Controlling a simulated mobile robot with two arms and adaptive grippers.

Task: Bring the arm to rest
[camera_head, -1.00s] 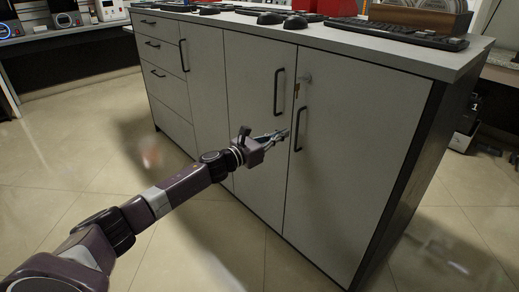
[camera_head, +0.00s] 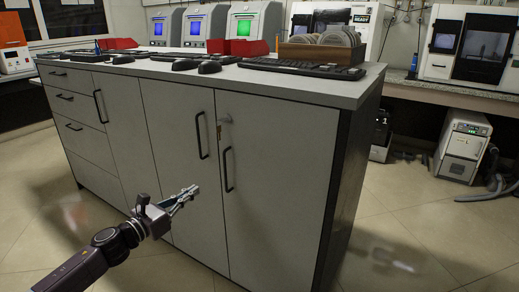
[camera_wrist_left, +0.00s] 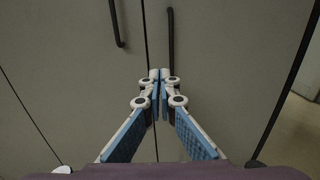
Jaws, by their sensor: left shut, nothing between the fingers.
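My left arm comes in from the lower left in the head view, and its gripper (camera_head: 186,197) is shut and empty in front of the grey cabinet (camera_head: 270,190). In the left wrist view the fingertips (camera_wrist_left: 160,76) meet with nothing between them. They point at the seam between two cabinet doors, below the dark handles (camera_wrist_left: 171,40). I cannot tell the exact gap between fingers and door. My right gripper is not in view.
The cabinet top carries keyboards (camera_head: 300,68), mice (camera_head: 209,67) and a brown box of discs (camera_head: 322,52). Machines with lit screens (camera_head: 244,28) stand behind. A white unit (camera_head: 462,146) with a hose is on the floor at right. Tiled floor (camera_head: 400,220) right of the cabinet is mostly clear.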

